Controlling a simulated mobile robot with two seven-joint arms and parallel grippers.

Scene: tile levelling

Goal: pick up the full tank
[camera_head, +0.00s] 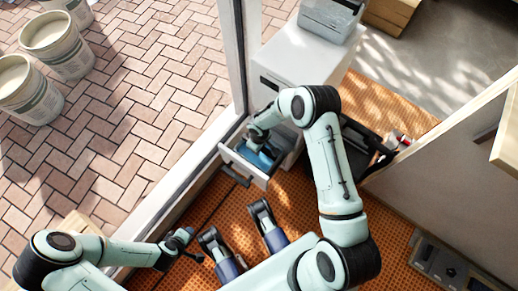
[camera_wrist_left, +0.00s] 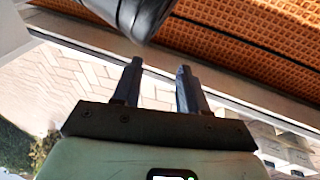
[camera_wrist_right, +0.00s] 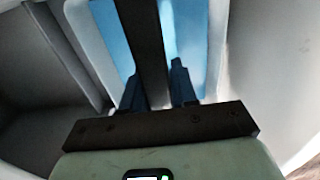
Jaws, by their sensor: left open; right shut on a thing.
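A blue tank (camera_head: 262,158) sits in the pulled-out drawer (camera_head: 247,172) of a white cabinet. In the right wrist view the blue tank (camera_wrist_right: 112,42) fills the upper middle, with pale walls around it and a dark bar crossing over it. My right gripper (camera_wrist_right: 157,80) is shut on that dark bar, which looks like the tank's handle. In the head view my right gripper (camera_head: 258,143) reaches down into the drawer and covers part of the tank. My left gripper (camera_head: 185,244) is open and empty at the lower left; it also shows in the left wrist view (camera_wrist_left: 158,72). The tank's fill level cannot be told.
The white cabinet (camera_head: 300,62) stands behind the drawer with a grey box (camera_head: 331,14) on top. A black case (camera_head: 362,150) lies right of it. A pale frame post (camera_head: 238,50) stands close left. Several buckets (camera_head: 55,42) stand on the paving. Orange matting (camera_head: 200,205) covers the floor.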

